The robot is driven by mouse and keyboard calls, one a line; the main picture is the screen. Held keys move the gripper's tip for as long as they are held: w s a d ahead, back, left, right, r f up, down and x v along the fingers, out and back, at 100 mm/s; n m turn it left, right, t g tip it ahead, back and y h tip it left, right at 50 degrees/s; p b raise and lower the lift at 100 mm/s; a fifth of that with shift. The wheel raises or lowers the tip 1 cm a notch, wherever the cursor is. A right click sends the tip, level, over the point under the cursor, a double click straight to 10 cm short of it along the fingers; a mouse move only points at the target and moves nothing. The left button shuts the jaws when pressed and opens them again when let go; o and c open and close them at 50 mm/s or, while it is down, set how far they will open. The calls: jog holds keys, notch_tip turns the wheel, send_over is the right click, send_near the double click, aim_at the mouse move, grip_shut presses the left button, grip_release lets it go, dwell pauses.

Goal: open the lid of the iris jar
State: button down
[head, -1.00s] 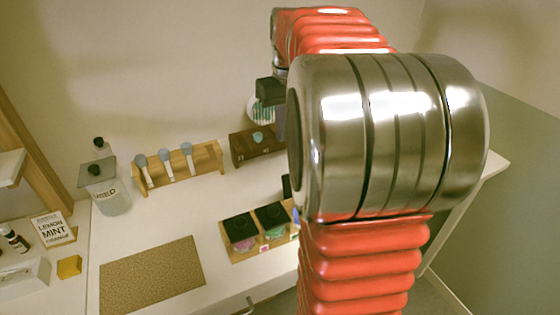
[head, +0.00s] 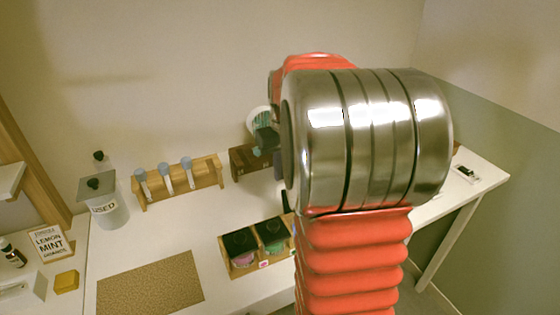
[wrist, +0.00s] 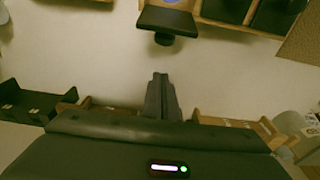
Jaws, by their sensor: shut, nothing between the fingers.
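A wooden rack (head: 262,267) holds jars with square black lids in the head view. Two jars with flat lids show there, one pinkish (head: 243,259) and one greenish (head: 273,246). My arm hides the rack's right end, where a thin dark edge (head: 285,200) sticks up. In the wrist view a black lid with a round knob (wrist: 165,20) juts past the rack's edge, seemingly tipped up, with blue-violet (wrist: 173,2) behind it; this looks like the iris jar, though no name is readable. My gripper (wrist: 160,77) is shut and empty, apart from that lid.
A wooden stand with several droppers (head: 180,185) and a dark brown box (head: 243,162) stand behind the rack. A USED jar (head: 105,208) is at left. A cork mat (head: 150,285) lies in front. Bare table separates my fingers from the rack.

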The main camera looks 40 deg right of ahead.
jog(key=shift+s+a, duration=0.25)
jog(key=shift+s, duration=0.7)
jog(key=shift+s+a, duration=0.25)
jog(key=shift+s, duration=0.65)
jog(key=shift+r, duration=0.1)
